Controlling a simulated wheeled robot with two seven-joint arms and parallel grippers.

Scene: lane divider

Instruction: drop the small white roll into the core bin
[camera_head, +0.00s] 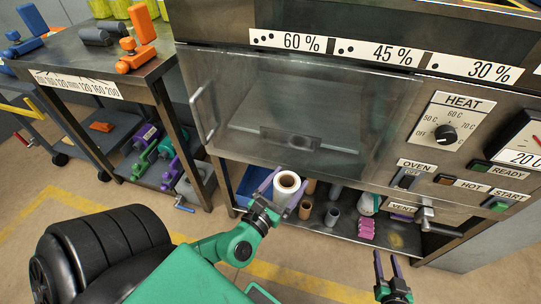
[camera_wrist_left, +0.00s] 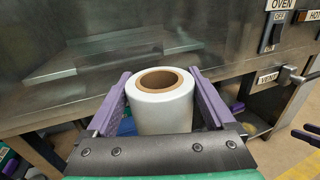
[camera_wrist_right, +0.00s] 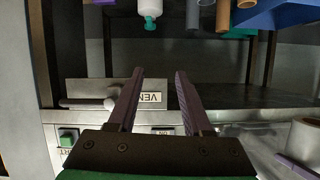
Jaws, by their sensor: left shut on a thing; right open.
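The small white roll (camera_head: 288,183) has a brown cardboard core. My left gripper (camera_head: 282,193) is shut on it and holds it upright in front of the oven's lower part. The left wrist view shows the roll (camera_wrist_left: 163,108) between the two purple fingers (camera_wrist_left: 160,105). A blue bin (camera_head: 250,184), possibly the core bin, stands on the low shelf behind and left of the roll, partly hidden; it also shows in the right wrist view (camera_wrist_right: 285,17). My right gripper (camera_head: 389,266) is open and empty, low at the right.
The low shelf (camera_head: 385,238) under the oven holds brown and grey tubes (camera_head: 332,216), a white bottle (camera_head: 367,203) and pink pieces (camera_head: 366,228). The glass oven door (camera_head: 300,100) and vent handle (camera_head: 425,214) are nearby. A steel table (camera_head: 90,62) stands at the left.

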